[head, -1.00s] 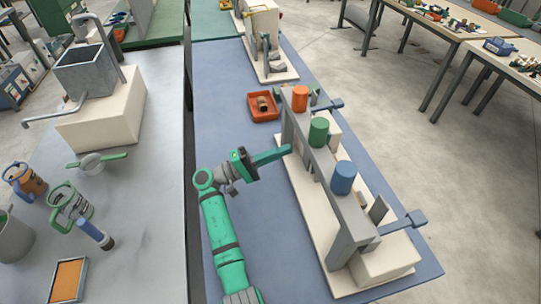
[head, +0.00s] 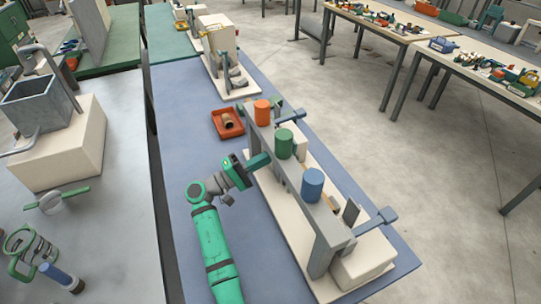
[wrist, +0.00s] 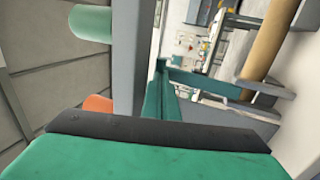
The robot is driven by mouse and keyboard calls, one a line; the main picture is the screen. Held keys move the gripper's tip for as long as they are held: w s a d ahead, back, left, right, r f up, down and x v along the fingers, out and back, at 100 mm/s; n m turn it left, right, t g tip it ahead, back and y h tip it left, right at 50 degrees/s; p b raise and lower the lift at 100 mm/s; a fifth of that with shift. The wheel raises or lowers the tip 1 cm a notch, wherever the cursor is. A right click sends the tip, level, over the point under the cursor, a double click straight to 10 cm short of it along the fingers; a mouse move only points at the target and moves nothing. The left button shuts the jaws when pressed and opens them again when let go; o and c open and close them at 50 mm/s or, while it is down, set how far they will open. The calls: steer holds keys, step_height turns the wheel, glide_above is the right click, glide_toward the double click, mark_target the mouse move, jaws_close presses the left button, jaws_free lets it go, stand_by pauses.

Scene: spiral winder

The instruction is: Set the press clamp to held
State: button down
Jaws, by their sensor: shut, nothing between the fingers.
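A pale-based machine (head: 262,205) on the blue table carries a long grey beam (head: 322,222) with orange (head: 262,112), green (head: 284,144) and blue (head: 313,184) cylinders. Grey-ended levers stick out at its far end (head: 291,116) and near end (head: 377,221). I cannot tell which part is the press clamp. My gripper (head: 262,161) is shut and empty, at the beam's left side near the green cylinder; the beam seems to hide its tips. In the wrist view, green fingers (wrist: 163,80) reach in beside the grey beam, with a tan rod (wrist: 268,40) to the right.
An orange tray (head: 227,123) with a brown part stands left of the machine's far end. Another pale-based station (head: 232,85) stands farther back. The grey table at left holds a hopper (head: 40,103) and a green-handled part (head: 55,199). The blue table is clear left of my arm.

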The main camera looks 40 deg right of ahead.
steer(key=x, duration=0.3)
steer(key=shift+s+d+r, duration=0.1)
steer(key=shift+d+r, duration=0.1)
steer(key=shift+d, duration=0.05)
steer(key=v, duration=1.1)
stand_by(0.3)
